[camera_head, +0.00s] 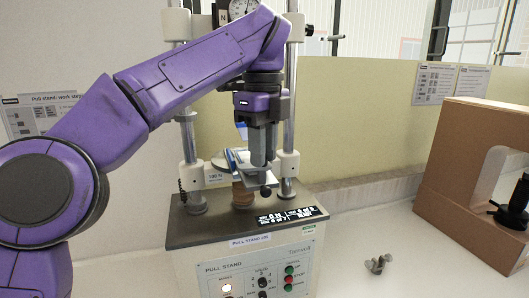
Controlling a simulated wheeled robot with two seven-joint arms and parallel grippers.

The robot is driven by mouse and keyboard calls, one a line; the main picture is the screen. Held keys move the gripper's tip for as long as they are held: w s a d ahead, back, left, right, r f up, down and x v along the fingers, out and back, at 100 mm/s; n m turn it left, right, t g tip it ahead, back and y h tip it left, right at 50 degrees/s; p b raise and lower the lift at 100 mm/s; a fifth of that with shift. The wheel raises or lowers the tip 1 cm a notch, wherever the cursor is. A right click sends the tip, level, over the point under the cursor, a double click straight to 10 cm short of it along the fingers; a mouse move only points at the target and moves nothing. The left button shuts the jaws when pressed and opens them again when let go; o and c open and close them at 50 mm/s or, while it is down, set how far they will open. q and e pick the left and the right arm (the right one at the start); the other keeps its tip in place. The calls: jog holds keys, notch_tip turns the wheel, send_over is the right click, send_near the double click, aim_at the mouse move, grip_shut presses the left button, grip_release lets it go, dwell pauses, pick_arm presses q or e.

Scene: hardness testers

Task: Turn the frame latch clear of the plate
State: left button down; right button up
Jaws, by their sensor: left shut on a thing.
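The pull stand (240,236) stands in the middle, with two upright posts and a front panel. My left gripper (263,172) comes down from above between the posts, its fingers close together and shut at the frame latch. The latch is mostly hidden by the fingers; a dark round knob (265,191) shows just below them. A tilted pale plate with blue edges (238,172) lies beside and behind the fingers. A round brown piece (242,194) sits below the plate on the stand's dark top. My right gripper is not in view.
A brown arch-shaped block (454,190) stands at the right, with a black object (515,200) at its opening. A small metal fitting (378,264) lies on the white table. A dial gauge (241,8) sits high between the posts. The table right of the stand is mostly clear.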

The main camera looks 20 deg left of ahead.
pick_arm(q)
jog(key=shift+w+f+n, duration=0.1)
jog(key=shift+f+n, duration=0.1)
jog(key=shift+n, duration=0.3)
